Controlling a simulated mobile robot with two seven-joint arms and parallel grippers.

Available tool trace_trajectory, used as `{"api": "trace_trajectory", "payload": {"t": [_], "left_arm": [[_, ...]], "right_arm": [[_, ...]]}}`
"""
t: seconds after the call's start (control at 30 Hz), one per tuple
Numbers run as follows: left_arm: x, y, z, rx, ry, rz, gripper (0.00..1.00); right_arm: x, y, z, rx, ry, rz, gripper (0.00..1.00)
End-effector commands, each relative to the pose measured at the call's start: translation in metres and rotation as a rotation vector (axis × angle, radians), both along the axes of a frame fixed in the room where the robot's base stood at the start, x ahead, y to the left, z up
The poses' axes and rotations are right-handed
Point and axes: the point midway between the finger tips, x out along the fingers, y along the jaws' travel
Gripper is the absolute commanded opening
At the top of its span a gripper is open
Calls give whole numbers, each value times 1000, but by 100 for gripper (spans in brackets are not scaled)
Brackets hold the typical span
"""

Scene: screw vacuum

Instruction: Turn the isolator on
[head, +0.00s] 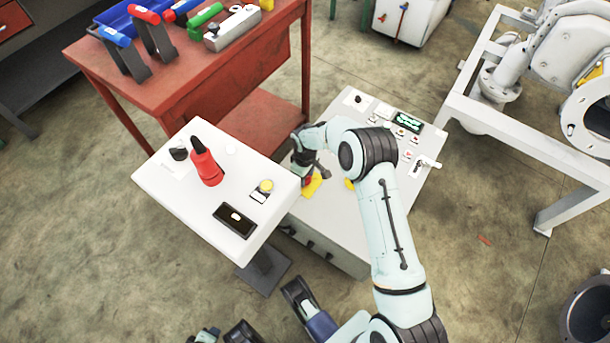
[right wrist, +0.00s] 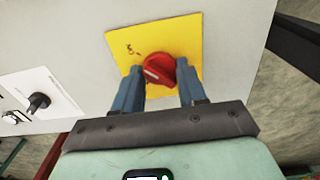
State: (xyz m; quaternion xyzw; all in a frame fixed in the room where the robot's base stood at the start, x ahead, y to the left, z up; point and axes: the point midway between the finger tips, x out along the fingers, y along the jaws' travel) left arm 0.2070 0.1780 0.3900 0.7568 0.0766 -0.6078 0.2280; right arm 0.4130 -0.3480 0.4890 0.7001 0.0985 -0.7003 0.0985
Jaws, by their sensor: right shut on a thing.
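The isolator is a red rotary knob (right wrist: 163,68) on a yellow plate (right wrist: 180,35), fixed to a pale grey control cabinet. A white mark shows on the knob's left part in the right wrist view. My right gripper (right wrist: 159,82) is shut on the knob, with one blue finger at each side of it. In the head view, the yellow plate (head: 313,187) shows beside my right gripper (head: 306,176), which hides most of the knob.
The control cabinet (head: 345,225) carries a green-lit display (head: 408,121) and several switches. A white pedestal panel (head: 190,205) with a red lever (head: 206,165) stands close left of my right gripper. A red workbench (head: 190,65) with tools is behind. A white frame (head: 510,145) stands right.

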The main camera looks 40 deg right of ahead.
Motion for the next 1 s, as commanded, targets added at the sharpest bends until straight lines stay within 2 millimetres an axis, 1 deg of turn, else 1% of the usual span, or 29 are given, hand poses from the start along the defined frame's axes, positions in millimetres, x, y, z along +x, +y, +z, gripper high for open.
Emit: {"api": "trace_trajectory", "payload": {"t": [0.47,0.5,0.57,0.87,0.97,1.0], "left_arm": [[-1,0,0,0,1,0,43],[-1,0,0,0,1,0,43],[0,0,0,0,1,0,43],[0,0,0,0,0,0,43],[1,-1,3,-1,-5,0,43],[2,-1,5,-1,-9,-2,43]], "right_arm": [[1,0,1,0,-2,-17,11],[1,0,1,0,-3,-16,48],[1,0,1,0,-2,-16,67],[0,0,1,0,-1,-14,67],[1,0,8,0,-2,-13,67],[1,0,13,0,-3,-13,67]]}}
